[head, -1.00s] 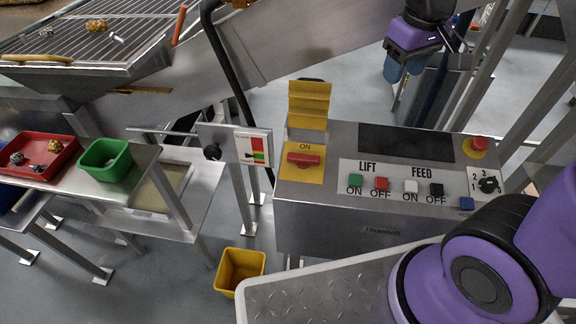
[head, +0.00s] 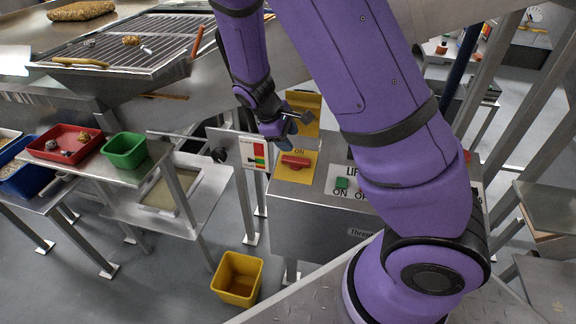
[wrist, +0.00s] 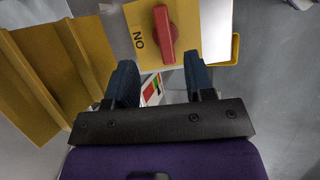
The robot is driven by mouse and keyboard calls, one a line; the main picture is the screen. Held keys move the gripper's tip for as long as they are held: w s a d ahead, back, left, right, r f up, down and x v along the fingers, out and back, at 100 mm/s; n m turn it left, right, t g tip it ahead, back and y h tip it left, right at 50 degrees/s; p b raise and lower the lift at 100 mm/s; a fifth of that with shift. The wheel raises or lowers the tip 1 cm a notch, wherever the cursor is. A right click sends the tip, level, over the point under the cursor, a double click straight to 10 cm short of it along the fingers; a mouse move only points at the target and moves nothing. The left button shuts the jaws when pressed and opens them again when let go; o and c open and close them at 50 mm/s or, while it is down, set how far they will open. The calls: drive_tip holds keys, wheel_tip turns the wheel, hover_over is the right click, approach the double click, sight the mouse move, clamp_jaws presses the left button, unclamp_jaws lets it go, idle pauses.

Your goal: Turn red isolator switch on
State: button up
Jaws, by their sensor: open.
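The red isolator switch (head: 295,161) is a red handle on a yellow plate (head: 291,176) at the left of the control box top. It lies crosswise in the head view, with the word ON behind it. In the wrist view the red switch (wrist: 164,34) stands just beyond the fingertips, near the upper middle. My gripper (wrist: 160,78) is open and empty, its two blue fingers apart and not visibly touching the handle. In the head view my gripper (head: 277,130) hangs behind and slightly left of the switch, close to the raised yellow cover (head: 306,108).
The control box (head: 320,208) carries a green button (head: 342,183); my arm hides most other controls. A yellow bin (head: 238,278) is on the floor. Green (head: 125,150) and red (head: 65,141) trays stand left.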

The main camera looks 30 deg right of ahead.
sight(301, 160)
drive_tip(key=x, duration=1.1)
drive_tip(key=shift+w+a+f, duration=0.15)
drive_tip(key=shift+a, duration=0.15)
clamp_jaws()
